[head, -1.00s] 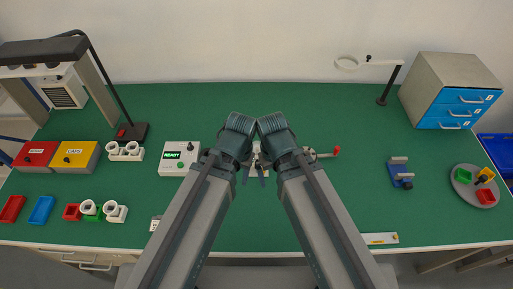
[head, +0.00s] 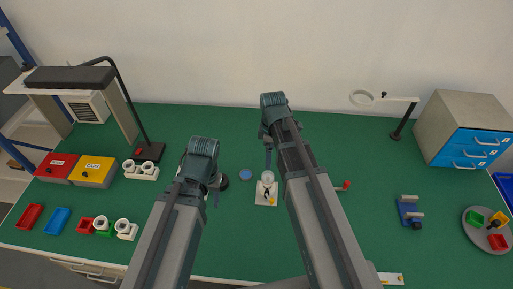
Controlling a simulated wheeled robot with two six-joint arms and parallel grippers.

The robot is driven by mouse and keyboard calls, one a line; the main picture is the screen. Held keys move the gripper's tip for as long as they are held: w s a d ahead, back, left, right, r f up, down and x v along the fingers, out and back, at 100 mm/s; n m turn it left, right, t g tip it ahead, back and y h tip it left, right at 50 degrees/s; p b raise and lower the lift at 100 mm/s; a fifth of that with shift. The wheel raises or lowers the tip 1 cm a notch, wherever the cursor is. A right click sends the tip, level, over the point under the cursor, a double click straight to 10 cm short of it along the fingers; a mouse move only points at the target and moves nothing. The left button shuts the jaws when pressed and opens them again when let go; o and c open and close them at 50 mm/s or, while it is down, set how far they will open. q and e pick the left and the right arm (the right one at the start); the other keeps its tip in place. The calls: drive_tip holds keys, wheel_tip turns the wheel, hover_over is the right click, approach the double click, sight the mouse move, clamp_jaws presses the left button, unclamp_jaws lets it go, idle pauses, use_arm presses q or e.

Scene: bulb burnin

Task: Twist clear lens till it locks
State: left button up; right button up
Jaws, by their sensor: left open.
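A clear, pale dome-shaped lens (head: 267,177) shows on a small white base plate (head: 266,199) near the middle of the bench. A small yellow part shows at its front. Whether the lens is seated or locked cannot be told. My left gripper (head: 216,194) is open, left of the plate and apart from it. My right gripper (head: 268,153) is just behind the lens in the picture; its fingers are mostly hidden by its own arm, and contact cannot be told.
A blue disc (head: 246,175) lies left of the lens, and a dark round piece (head: 223,182) shows beside my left gripper. A red-tipped handle (head: 346,185) sticks out right of my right arm. A blue-grey fixture (head: 410,212) stands further right.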

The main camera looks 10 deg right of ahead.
sight(268, 175)
drive_tip(key=shift+w, duration=0.1)
wheel_tip(268, 175, down, 14)
drive_tip(key=b, duration=1.4)
drive_tip(key=shift+r, duration=0.1)
drive_tip(key=c, duration=1.4)
drive_tip(key=shift+m, duration=1.4)
